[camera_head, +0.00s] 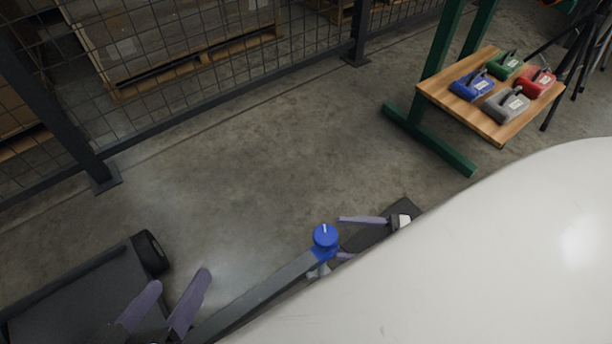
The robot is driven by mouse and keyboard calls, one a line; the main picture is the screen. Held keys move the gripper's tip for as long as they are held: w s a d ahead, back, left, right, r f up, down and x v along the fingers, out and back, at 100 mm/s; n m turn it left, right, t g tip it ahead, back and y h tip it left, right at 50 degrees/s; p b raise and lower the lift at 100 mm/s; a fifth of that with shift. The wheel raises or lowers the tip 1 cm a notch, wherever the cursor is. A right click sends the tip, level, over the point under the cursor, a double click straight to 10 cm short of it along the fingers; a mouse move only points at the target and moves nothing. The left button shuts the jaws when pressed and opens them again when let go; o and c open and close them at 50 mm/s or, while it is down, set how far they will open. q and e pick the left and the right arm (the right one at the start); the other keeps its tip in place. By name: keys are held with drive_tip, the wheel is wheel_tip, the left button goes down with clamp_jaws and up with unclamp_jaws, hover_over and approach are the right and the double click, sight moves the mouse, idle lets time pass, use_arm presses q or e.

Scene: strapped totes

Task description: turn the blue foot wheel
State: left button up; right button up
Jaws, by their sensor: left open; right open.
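The blue foot wheel (325,237) is a small round blue knob with a pale mark on top. It sits at the end of a dark grey beam (255,294) low in the middle of the head view. My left gripper (176,286) is open and empty at the lower left, apart from the wheel. My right gripper (351,238) is open just right of the wheel, with one purple finger beyond it and the other partly hidden by the large white surface in front. I cannot tell whether the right fingers touch the wheel.
A dark wheeled platform (75,292) is at the lower left. A mesh fence (200,80) with pallets and boxes behind it runs along the back. A wooden table (447,99) on green legs carries blue, green, red and grey objects. The floor between is clear.

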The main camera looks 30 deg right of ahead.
sight(316, 230)
use_arm(q)
drive_tip(key=shift+s, duration=0.1)
use_arm(e)
drive_tip(key=x, duration=0.9)
drive_tip(key=shift+w+a, duration=0.2)
drive_tip(key=shift+a, duration=0.05)
drive_tip(key=shift+r, duration=0.1)
drive_tip(key=c, duration=1.1)
use_arm(q)
drive_tip(key=shift+r, duration=0.1)
drive_tip(key=shift+r+p, duration=0.15)
drive_tip(key=shift+p, duration=0.15)
use_arm(e)
drive_tip(key=shift+o, duration=0.3)
drive_tip(key=shift+m+t+h, duration=0.3)
drive_tip(key=shift+t, duration=0.1)
